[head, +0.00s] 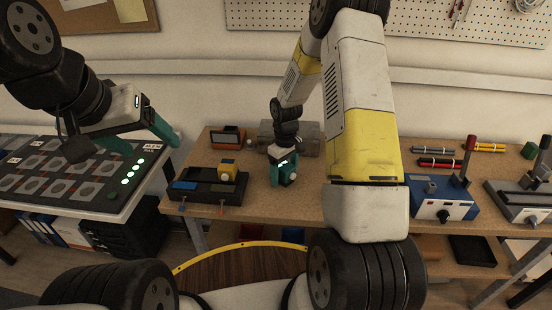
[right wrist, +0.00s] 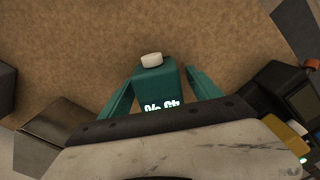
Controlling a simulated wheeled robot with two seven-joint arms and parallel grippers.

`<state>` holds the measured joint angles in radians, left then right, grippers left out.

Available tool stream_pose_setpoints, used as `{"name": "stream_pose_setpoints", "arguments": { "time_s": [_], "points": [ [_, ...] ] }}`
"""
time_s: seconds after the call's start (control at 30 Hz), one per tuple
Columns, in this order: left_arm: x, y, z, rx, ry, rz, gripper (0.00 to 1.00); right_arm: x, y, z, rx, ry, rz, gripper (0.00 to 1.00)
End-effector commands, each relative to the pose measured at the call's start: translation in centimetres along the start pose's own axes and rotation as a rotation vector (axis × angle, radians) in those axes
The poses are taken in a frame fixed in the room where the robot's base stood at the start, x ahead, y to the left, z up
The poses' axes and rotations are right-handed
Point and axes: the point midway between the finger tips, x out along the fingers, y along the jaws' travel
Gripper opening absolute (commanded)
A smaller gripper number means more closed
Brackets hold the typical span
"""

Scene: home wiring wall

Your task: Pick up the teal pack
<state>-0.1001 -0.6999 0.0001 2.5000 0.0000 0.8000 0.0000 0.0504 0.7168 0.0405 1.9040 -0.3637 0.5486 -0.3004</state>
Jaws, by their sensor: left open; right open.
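The teal pack (right wrist: 152,87) has a white cap and pale markings. In the right wrist view it stands between the two teal fingers of my right gripper (right wrist: 163,74). The fingers are open, with a narrow gap visible on each side of the pack. In the head view my right gripper (head: 285,174) is low over the wooden bench; the pack is hard to tell from the teal fingers there. My left gripper (head: 150,145) is open and empty, above the right end of the panel table at the left.
The bench (head: 330,200) also bears a black tray (head: 206,190) with a yellow block (head: 228,172), an orange-and-black device (head: 227,137) and a grey box (head: 308,138). A blue device (head: 445,205) stands further right. A panel (head: 75,180) with round pads is at left.

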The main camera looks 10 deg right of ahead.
Motion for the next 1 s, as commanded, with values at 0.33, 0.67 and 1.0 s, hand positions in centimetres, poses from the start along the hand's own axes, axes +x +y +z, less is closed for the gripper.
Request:
{"name": "stream_pose_setpoints", "arguments": {
  "time_s": [0.33, 0.67, 1.0],
  "points": [
    [0.00, 0.00, 0.00, 0.000, 0.000, 0.000, 0.73, 0.27, 0.01, -0.02, 0.000, 0.001, 0.001, 0.57],
    [-0.01, 0.00, 0.00, 0.000, 0.000, 0.000, 0.73, 0.24, 0.01, -0.03, 0.000, 0.001, 0.001, 0.00],
    [0.00, 0.00, 0.00, 0.000, 0.000, 0.000, 0.73, -0.06, 0.05, -0.08, 0.000, 0.002, 0.002, 0.00]
  ]
}}
